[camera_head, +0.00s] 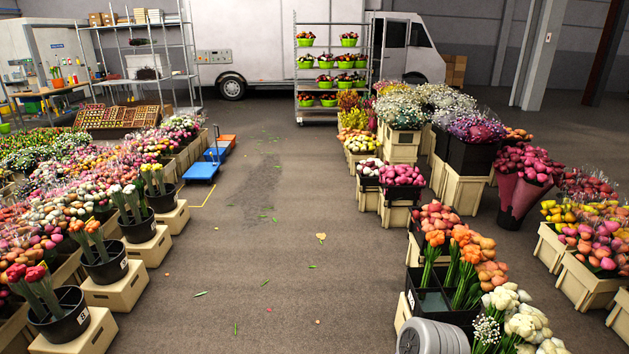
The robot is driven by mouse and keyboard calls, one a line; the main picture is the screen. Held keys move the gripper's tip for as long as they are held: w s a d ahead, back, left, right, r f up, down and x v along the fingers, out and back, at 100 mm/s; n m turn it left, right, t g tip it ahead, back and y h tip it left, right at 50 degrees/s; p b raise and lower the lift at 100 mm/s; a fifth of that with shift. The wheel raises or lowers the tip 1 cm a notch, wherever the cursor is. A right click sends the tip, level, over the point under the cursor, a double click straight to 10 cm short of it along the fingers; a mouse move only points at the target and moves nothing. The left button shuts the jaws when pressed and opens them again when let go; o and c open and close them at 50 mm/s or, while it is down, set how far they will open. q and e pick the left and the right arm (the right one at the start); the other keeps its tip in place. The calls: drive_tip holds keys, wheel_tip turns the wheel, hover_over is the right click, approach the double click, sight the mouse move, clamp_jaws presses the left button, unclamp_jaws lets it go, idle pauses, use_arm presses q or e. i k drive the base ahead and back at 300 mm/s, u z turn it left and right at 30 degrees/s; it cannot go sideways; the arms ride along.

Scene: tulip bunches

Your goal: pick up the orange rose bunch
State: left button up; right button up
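Bunches with orange heads and green stems stand upright in a black divided crate at the lower right. One orange bunch (434,239) is at the crate's left, and two more orange bunches (468,252) stand close together to its right. I cannot tell for sure which of them are roses. The black crate (428,301) has open, empty-looking compartments at its front left. Neither of my grippers is in view.
White flowers (525,325) crowd the crate's right front, and peach bunches (491,274) stand beside the orange ones. Pink and peach flowers (438,216) are behind. Black buckets (104,262) on cream boxes line the left.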

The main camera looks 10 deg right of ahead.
sight(435, 238)
drive_tip(key=z, duration=0.05)
drive_tip(key=i, duration=2)
drive_tip(key=z, duration=0.9)
drive_tip(key=i, duration=1.4)
drive_tip(key=z, duration=1.95)
drive_tip(key=i, duration=0.65)
drive_tip(key=z, duration=0.5)
